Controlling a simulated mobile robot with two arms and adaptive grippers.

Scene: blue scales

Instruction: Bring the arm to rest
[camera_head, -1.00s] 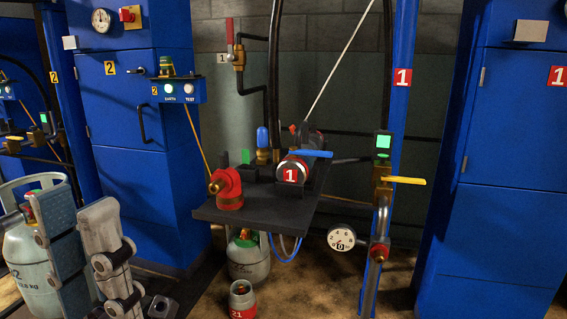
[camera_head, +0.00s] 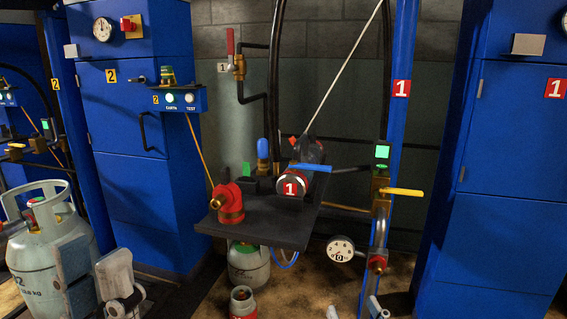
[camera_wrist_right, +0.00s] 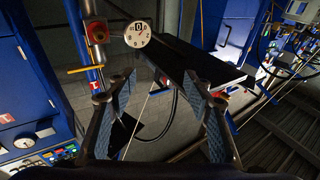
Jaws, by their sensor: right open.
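My left gripper (camera_head: 97,258) is at the lower left of the head view, in front of a grey gas cylinder (camera_head: 52,250). Its two fingers stand apart with nothing seen between them. My right gripper (camera_wrist_right: 159,76) is open and empty in the right wrist view, its blue-grey pads wide apart. Beyond its tips are the dark shelf (camera_wrist_right: 208,62) and the round gauge (camera_wrist_right: 137,34). In the head view only small pale pieces of what seems to be the right gripper (camera_head: 354,311) show at the bottom edge. The rest of that arm is out of frame.
A dark shelf (camera_head: 262,232) holds a red valve fitting (camera_head: 229,203) and a cylinder marked 1. A pipe with a yellow lever (camera_head: 403,192) and gauge (camera_head: 341,248) stands right of it. Small cylinders (camera_head: 243,302) stand below. Blue cabinets (camera_head: 505,200) flank the space.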

